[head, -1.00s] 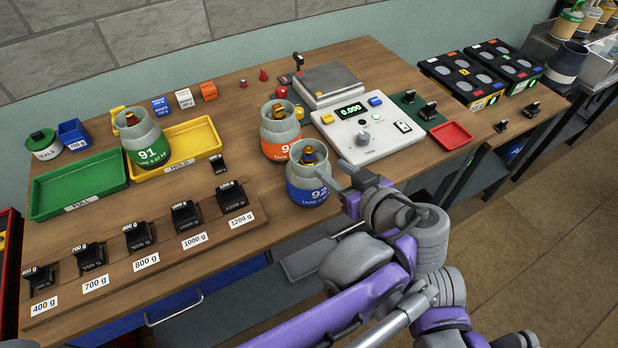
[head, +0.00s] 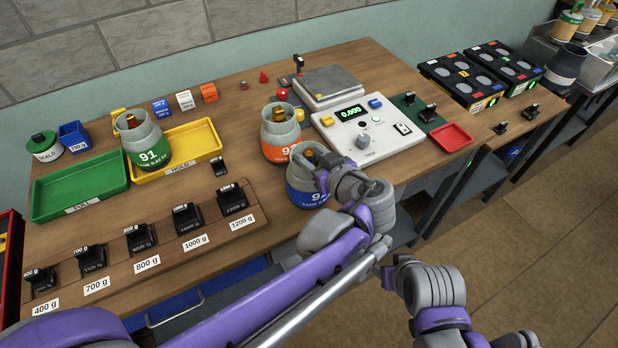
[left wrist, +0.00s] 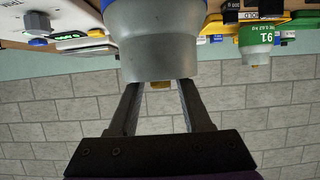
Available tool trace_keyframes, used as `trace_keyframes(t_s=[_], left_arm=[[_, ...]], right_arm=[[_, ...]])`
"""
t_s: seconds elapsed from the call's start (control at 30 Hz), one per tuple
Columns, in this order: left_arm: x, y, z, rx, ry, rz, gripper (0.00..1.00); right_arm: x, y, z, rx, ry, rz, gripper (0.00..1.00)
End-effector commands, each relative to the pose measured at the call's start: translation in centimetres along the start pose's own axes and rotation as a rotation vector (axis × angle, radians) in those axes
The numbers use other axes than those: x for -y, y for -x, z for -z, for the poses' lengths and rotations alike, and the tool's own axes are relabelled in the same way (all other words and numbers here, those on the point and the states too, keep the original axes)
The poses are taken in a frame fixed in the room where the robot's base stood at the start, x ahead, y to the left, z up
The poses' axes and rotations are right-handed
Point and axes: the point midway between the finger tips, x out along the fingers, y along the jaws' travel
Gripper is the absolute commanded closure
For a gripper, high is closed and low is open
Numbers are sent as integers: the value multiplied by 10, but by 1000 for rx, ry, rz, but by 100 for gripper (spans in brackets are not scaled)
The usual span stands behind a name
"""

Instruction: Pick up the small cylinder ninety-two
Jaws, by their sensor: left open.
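The small cylinder ninety-two (head: 305,190) is grey with a blue band and a brass valve inside its collar. It stands upright near the table's front edge, partly hidden by my left gripper (head: 326,180). In the left wrist view, which is upside down, a large grey collar (left wrist: 165,50) fills the middle. The open fingers of my left gripper (left wrist: 160,88) reach toward the collar rim, one on either side of the brass valve (left wrist: 160,84). I cannot tell whether they touch it.
An orange-banded cylinder (head: 279,140) stands close behind ninety-two. The white scale (head: 368,140) is to the right. Several black weights, including one at 1200 g (head: 232,199), line the front left.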

Motion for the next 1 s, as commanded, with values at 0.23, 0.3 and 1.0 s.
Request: trace_keyframes(t_s=[0.23,0.3,1.0], left_arm=[[0,0,0,1,0,0,66],[0,0,0,1,0,0,78],[0,1,0,1,0,0,100]], right_arm=[[0,0,0,0,0,0,43],[0,0,0,0,0,0,43],[0,0,0,0,0,0,43]])
